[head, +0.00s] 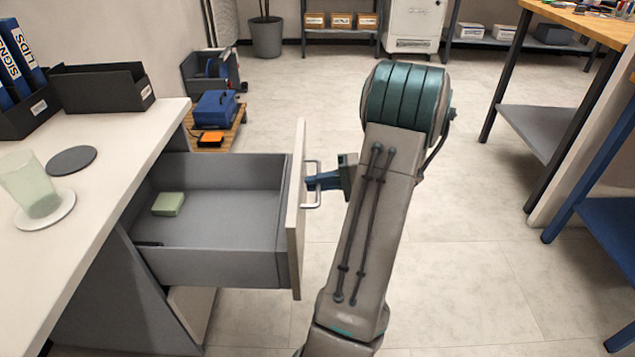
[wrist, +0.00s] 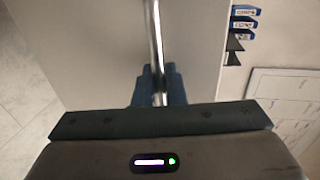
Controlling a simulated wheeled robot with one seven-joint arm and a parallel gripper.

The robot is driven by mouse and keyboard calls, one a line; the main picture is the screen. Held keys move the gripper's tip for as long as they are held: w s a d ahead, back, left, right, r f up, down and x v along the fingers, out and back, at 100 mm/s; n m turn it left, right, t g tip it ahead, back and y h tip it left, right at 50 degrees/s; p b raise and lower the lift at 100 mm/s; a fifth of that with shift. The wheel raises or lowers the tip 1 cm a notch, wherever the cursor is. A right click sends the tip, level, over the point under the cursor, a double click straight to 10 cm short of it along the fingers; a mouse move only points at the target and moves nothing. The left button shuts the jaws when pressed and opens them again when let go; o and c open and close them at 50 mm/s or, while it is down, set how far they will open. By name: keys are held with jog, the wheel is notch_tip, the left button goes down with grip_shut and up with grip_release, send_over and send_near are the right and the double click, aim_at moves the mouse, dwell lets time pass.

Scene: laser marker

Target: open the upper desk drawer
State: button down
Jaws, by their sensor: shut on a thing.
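The upper desk drawer (head: 215,215) stands well out from the left desk (head: 95,150), with its grey inside showing. A small green block (head: 168,204) and a dark thin item at the near left lie in it. The drawer's pale front panel (head: 297,215) carries a metal bar handle (head: 314,185). My gripper (head: 318,181) is shut on the handle, its blue fingers around the bar. In the wrist view the handle bar (wrist: 152,45) runs down between the blue fingers (wrist: 158,88). Part of my gripper is hidden behind my arm in the head view.
A glass (head: 30,185), a dark disc (head: 71,160) and a black tray (head: 102,88) are on the desk. A low wooden platform with a blue case (head: 214,108) stands behind the drawer. A workbench (head: 590,25) is at right. Open floor (head: 480,230) lies right of my arm.

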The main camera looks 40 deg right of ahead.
jog(key=c, duration=1.8)
grip_release()
jog(key=shift+c, duration=0.2)
jog(key=p+v, duration=0.3)
jog(key=v, duration=1.1)
jog(key=shift+p, duration=0.35)
jog(key=shift+a+f, duration=0.1)
